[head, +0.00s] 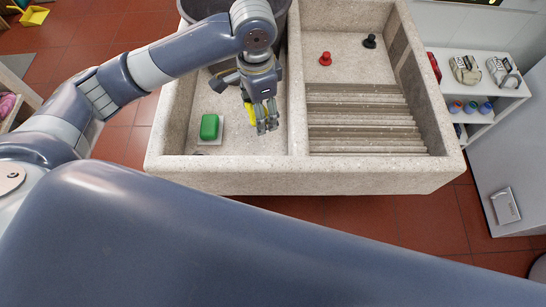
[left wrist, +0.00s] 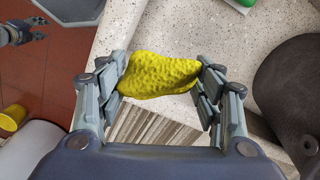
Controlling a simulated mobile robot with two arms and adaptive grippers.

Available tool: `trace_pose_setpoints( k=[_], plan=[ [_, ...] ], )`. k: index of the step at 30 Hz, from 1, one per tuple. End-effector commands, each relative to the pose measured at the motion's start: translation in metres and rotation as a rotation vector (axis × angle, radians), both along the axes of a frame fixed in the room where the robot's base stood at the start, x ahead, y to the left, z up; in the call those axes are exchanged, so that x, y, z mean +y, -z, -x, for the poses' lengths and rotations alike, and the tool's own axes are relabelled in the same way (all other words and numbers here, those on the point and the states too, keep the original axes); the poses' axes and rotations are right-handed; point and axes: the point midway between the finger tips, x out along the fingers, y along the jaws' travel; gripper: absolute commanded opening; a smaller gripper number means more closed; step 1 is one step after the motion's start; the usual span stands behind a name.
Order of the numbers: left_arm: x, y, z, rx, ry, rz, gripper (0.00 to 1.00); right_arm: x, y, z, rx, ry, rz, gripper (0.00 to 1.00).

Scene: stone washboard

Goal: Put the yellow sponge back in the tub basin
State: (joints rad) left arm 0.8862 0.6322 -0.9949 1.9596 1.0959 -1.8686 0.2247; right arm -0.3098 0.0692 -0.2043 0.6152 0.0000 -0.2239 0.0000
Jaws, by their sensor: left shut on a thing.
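The yellow sponge (head: 251,112) is pinched between the fingers of my left gripper (head: 266,122). In the left wrist view the sponge (left wrist: 160,76) spans the gap between both fingertips of the left gripper (left wrist: 163,84). In the head view they appear over the tub basin (head: 180,112), the left compartment of the stone washboard, close to the divider. The sponge is partly hidden by the fingers in the head view. My right gripper (left wrist: 34,30) shows small at the top left of the left wrist view, its fingers apart, with nothing seen between them.
A green soap (head: 209,127) sits on a pale dish in the basin, left of my gripper. A dark bucket (head: 200,10) stands at the back. The ridged board (head: 365,120) is right of the divider, with a red piece (head: 326,59) and a black piece (head: 370,41) behind it.

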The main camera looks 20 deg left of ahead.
Motion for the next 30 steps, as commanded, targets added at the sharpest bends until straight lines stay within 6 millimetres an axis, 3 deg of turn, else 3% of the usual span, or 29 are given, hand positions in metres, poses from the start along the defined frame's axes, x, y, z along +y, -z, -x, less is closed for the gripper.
trace_pose_setpoints(
  k=[3, 9, 17, 30],
  plan=[
    [-0.007, 0.022, -0.007, 0.004, 0.150, 0.002, 0.42, 0.000, 0.007, -0.001, -0.002, -0.001, 0.000, 0.44],
    [-0.014, 0.045, -0.014, 0.002, 0.339, 0.001, 0.42, -0.006, 0.010, -0.011, -0.017, -0.001, 0.007, 0.44],
    [-0.017, 0.067, -0.015, 0.004, 0.421, 0.000, 0.42, -0.009, 0.010, -0.015, -0.023, 0.003, 0.009, 0.44],
    [-0.016, 0.175, -0.015, 0.002, 0.421, -0.001, 0.42, -0.011, 0.003, -0.014, -0.021, 0.002, 0.012, 0.44]
  ],
)
